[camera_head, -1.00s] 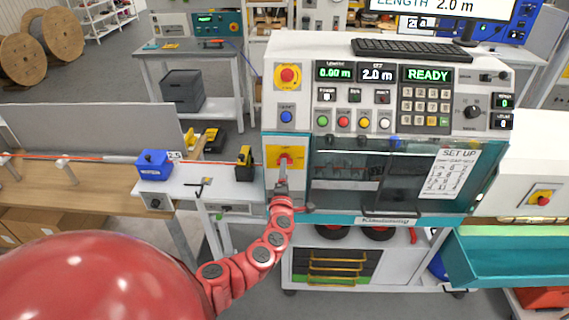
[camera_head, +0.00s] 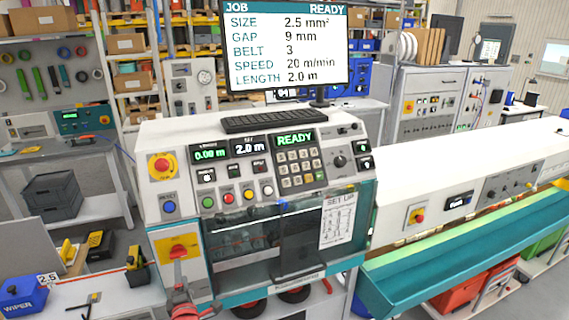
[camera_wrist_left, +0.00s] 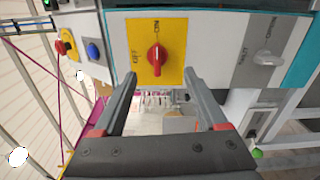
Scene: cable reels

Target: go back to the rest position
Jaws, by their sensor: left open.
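My left gripper (camera_head: 180,283) is at the lower left of the head view, just below the yellow switch plate (camera_head: 190,243) on the machine's front. In the left wrist view the gripper (camera_wrist_left: 162,75) is open, with nothing between its fingers. The red rotary knob (camera_wrist_left: 157,60) on the yellow plate stands just beyond the fingertips, its handle in line with the ON mark. The knob (camera_head: 178,252) is small in the head view. My right gripper is not in view.
The cutting machine's panel (camera_head: 265,165) reads READY, 0.00 m and 2.0 m. A monitor (camera_head: 290,50) above shows job values. A blue wiper box (camera_head: 22,298) and yellow-black tools (camera_head: 98,243) are at left. A teal trough (camera_head: 450,245) runs along the right.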

